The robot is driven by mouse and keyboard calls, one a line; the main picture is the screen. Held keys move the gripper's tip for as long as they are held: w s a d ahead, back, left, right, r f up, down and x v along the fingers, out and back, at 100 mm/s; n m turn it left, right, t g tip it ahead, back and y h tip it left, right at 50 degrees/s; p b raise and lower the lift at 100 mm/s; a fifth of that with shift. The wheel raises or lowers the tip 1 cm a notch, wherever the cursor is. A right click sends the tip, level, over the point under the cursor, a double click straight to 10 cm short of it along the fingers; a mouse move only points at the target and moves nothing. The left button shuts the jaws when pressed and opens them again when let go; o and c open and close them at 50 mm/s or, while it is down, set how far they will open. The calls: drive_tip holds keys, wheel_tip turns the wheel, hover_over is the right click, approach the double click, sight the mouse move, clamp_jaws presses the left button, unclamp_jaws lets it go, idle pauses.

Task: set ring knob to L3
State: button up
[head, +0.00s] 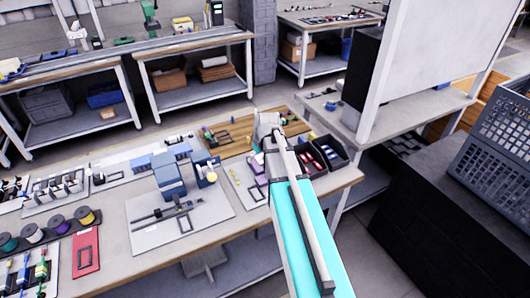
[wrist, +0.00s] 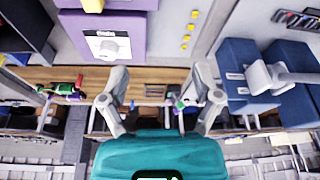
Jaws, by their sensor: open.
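The plate's lettering and the knob's setting are too small to read. In the head view part of the purple box (head: 257,163) shows just left of my arm, on the workbench. My gripper (wrist: 160,78) is open, its fingers spread wide with nothing between them. The knob lies beyond the left finger, apart from it. In the head view my arm partly hides the box and the knob's face is not discernible.
Blue blocks (wrist: 242,75) stand on the right in the wrist view; they show on the bench (head: 125,225) as a blue device (head: 170,176). Dark bins (head: 325,152) are right of my arm. A wooden board (head: 232,133) lies behind. A row of yellow pieces (wrist: 188,29) is near the box.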

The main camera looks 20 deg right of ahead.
drive_tip(key=w+d+r+t+p, duration=0.1)
drive_tip(key=w+d, duration=0.3)
drive_tip(key=d, duration=0.4)
drive_tip(key=shift+w+d+r+n, duration=0.3)
drive_tip(key=shift+w+r+n, duration=0.1)
drive_tip(key=shift+r, duration=0.2)
drive_tip(key=shift+f, duration=0.15)
drive_tip(key=b+x, duration=1.2)
drive_tip(key=x, duration=0.1)
drive_tip(key=shift+w+d+f+b, duration=0.2)
drive_tip(key=shift+w+b, duration=0.1)
drive_tip(key=shift+b, duration=0.1)
drive_tip(key=shift+a, duration=0.1)
clamp_jaws()
